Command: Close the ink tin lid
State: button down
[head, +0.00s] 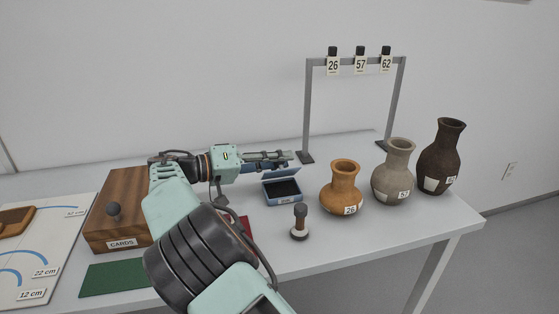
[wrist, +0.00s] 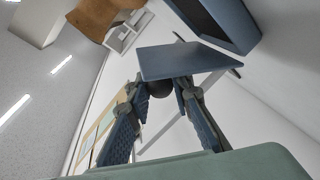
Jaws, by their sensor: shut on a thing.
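The ink tin (head: 284,201) is a small blue box with a dark inside, on the table in front of my gripper (head: 287,158). Its blue lid (head: 283,173) stands raised at the tin's back edge, so the tin is open. In the wrist view the lid (wrist: 185,61) is a flat blue plate just beyond the fingertips, and the tin (wrist: 222,22) shows at the top right. My gripper (wrist: 162,85) is shut on the lid's dark round knob (wrist: 160,89), between the two fingers.
A dark-handled stamp (head: 299,222) stands in front of the tin. An orange vase (head: 343,190), a grey vase (head: 393,175) and a dark brown vase (head: 440,160) stand to the right. A grey frame (head: 308,105) rises behind. A wooden cards box (head: 120,205) is at left.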

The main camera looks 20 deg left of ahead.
jog(key=c, duration=1.7)
grip_release()
jog(key=shift+a, duration=0.1)
jog(key=v, duration=1.2)
jog(key=shift+r, duration=0.1)
